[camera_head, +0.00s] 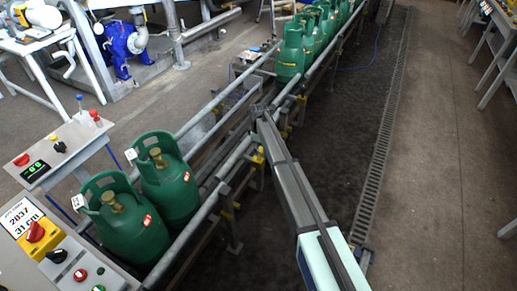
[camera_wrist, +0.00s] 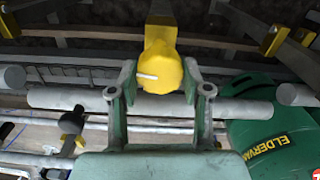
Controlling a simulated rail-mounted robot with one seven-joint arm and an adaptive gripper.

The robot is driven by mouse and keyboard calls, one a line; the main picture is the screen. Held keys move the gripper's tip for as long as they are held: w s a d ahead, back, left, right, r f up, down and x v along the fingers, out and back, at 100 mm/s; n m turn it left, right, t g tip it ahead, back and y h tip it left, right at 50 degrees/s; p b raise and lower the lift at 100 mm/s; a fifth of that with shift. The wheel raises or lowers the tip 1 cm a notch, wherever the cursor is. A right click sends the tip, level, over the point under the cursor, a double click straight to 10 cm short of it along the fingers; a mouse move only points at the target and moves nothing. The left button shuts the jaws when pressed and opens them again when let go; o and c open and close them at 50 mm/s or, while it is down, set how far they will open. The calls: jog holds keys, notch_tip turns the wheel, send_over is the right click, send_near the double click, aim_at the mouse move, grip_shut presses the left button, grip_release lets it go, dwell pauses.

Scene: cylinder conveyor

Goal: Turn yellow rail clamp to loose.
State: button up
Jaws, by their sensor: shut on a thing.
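In the wrist view, the yellow rail clamp (camera_wrist: 160,70) has a rounded knob with a white line pointing left. My gripper (camera_wrist: 160,78) has its two green fingers on either side of the knob and is shut on it. A grey guide rail (camera_wrist: 235,108) runs across the view behind the fingers. In the head view, several yellow clamps show along the guide rails, one of them (camera_head: 258,158) beside the long grey bar. I cannot tell there which one is held, and my fingers are not clear in that view.
A green cylinder (camera_wrist: 275,130) lies close to the right of my gripper in the wrist view. Two green cylinders (camera_head: 168,185) stand on the near conveyor, and several more (camera_head: 290,52) stand in a row farther back. A control panel (camera_head: 60,245) stands at lower left.

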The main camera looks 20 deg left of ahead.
jog(key=shift+m, duration=0.3)
jog(key=m, duration=0.3)
jog(key=shift+m+b, duration=0.3)
jog(key=shift+b, duration=0.1)
jog(key=m, duration=0.4)
jog(key=shift+m+b, duration=0.3)
jog(key=m, duration=0.4)
jog(key=shift+m+b, duration=0.35)
jog(key=shift+m, duration=1.35)
jog(key=o, duration=1.2)
jog(key=shift+c, duration=0.2)
